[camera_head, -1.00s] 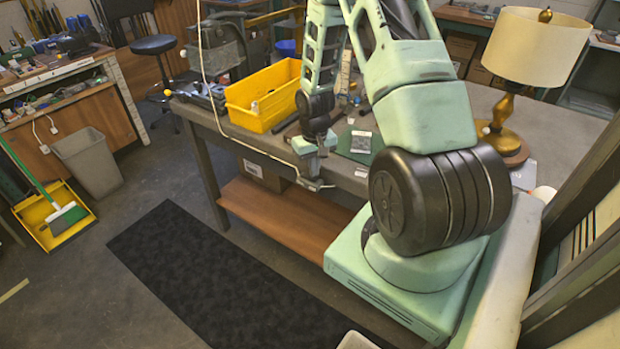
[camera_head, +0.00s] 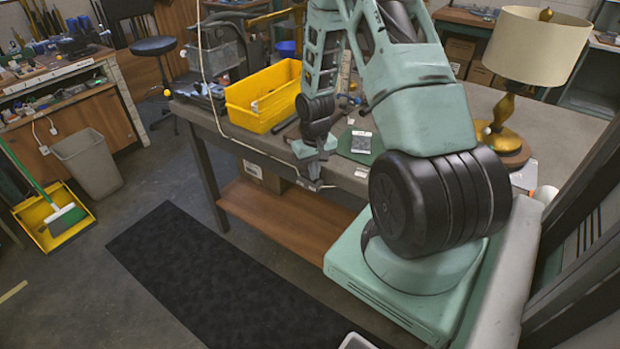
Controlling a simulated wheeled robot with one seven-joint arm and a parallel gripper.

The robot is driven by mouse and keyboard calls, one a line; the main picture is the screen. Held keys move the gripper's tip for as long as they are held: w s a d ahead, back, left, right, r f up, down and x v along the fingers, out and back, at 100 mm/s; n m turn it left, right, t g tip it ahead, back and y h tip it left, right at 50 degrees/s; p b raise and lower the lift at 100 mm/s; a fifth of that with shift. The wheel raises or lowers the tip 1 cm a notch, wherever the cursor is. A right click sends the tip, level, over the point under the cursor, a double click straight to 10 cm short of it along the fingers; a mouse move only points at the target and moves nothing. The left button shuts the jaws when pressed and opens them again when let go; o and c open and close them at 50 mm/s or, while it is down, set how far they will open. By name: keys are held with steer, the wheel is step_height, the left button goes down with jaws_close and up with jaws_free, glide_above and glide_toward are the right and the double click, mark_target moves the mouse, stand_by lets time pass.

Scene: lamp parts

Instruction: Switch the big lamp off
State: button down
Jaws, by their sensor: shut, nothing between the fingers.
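The big lamp (camera_head: 537,47) stands on the right of the workbench. It has a cream drum shade and an amber, turned stem on a round wooden base. Its shade looks dull and shows no clear glow. My gripper (camera_head: 316,186) is at the bench's front edge, pointing down, small in view and shut with nothing in it. A pale cord (camera_head: 252,148) hangs from above and runs along the bench front to beside my gripper. I cannot tell whether the fingers touch the cord or a switch there.
A yellow bin (camera_head: 262,112) stands on the workbench (camera_head: 560,125), left of my arm. A green mat with a small pale packet (camera_head: 362,141) lies right of my gripper. A grey bin (camera_head: 88,160) and a yellow dustpan (camera_head: 42,218) are on the floor at left.

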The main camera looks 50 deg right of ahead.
step_height(320, 180, up, 7)
steer(key=p, duration=0.5)
steer(key=shift+p, duration=0.4)
stand_by(0.4)
steer(key=a+r+n, duration=0.3)
steer(key=a+r, duration=0.4)
steer(key=a, duration=0.6)
steer(key=a+r+n, duration=0.3)
steer(key=a+r, duration=0.5)
steer(key=a, duration=0.5)
steer(key=s+a+r+n, duration=0.3)
steer(key=s+a, duration=0.4)
steer(key=s, duration=0.1)
steer(key=s+a+r+n, duration=0.3)
steer(key=s+a+r, duration=0.1)
steer(key=s+a, duration=0.3)
steer(key=shift+s+a+r+n+y, duration=0.3)
steer(key=shift+s+a+n, duration=0.1)
steer(key=shift+s, duration=0.65)
steer(key=shift+d, duration=0.2)
